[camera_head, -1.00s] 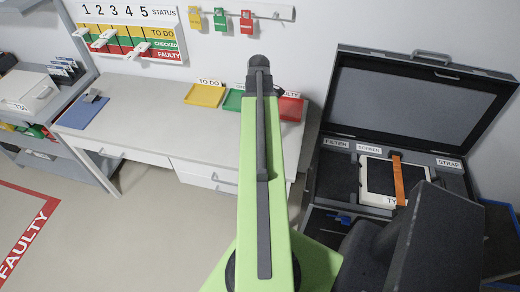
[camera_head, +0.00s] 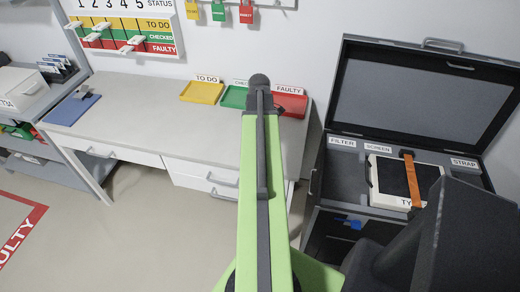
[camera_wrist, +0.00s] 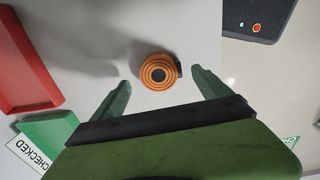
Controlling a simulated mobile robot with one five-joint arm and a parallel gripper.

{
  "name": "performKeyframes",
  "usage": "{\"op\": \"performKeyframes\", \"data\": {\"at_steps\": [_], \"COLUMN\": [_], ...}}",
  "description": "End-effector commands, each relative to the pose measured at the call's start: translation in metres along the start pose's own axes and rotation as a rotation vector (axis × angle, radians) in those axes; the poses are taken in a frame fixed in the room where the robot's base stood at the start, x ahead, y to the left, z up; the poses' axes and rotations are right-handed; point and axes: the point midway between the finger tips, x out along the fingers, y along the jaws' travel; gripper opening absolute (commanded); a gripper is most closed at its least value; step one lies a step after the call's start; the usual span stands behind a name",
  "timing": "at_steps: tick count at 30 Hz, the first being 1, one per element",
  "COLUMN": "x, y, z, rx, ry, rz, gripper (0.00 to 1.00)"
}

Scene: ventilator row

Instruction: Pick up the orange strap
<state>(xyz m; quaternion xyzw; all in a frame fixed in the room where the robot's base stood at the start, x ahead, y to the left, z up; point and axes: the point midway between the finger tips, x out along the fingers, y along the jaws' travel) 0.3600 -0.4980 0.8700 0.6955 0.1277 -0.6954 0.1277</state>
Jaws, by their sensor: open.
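A rolled orange coil (camera_wrist: 158,72), which looks like a wound strap with a dark tab at its right side, lies on the light grey worktop in the wrist view. My gripper (camera_wrist: 161,80) is open, with one green finger on each side of the coil's near side; I see no contact. In the head view, my green arm covers this part of the worktop and the coil is hidden. A flat orange band (camera_head: 412,180) runs across a white-framed dark screen unit (camera_head: 391,183) in the open case at the right.
The open dark case (camera_head: 310,178) has FILTER, SCREEN and STRAP labels. A red tray (camera_wrist: 22,62) and a green tray (camera_wrist: 62,130) lie left of my gripper; a yellow tray (camera_head: 202,92) is at the back. A dark object (camera_wrist: 258,18) is at the wrist view's upper right.

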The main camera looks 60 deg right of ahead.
Motion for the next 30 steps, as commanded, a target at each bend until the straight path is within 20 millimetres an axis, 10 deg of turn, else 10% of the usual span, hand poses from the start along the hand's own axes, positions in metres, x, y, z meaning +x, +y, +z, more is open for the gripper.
{"op": "performKeyframes", "data": {"at_steps": [5, 13, 30], "x": [0.038, 0.037, 0.037], "y": [-0.002, -0.002, -0.002], "z": [0.002, 0.002, 0.003], "rx": [0.0, 0.001, 0.001], "ry": [0.0, 0.0, 0.0], "rz": [0.0, 0.0, 0.0], "gripper": [0.87, 0.87, 0.19]}}
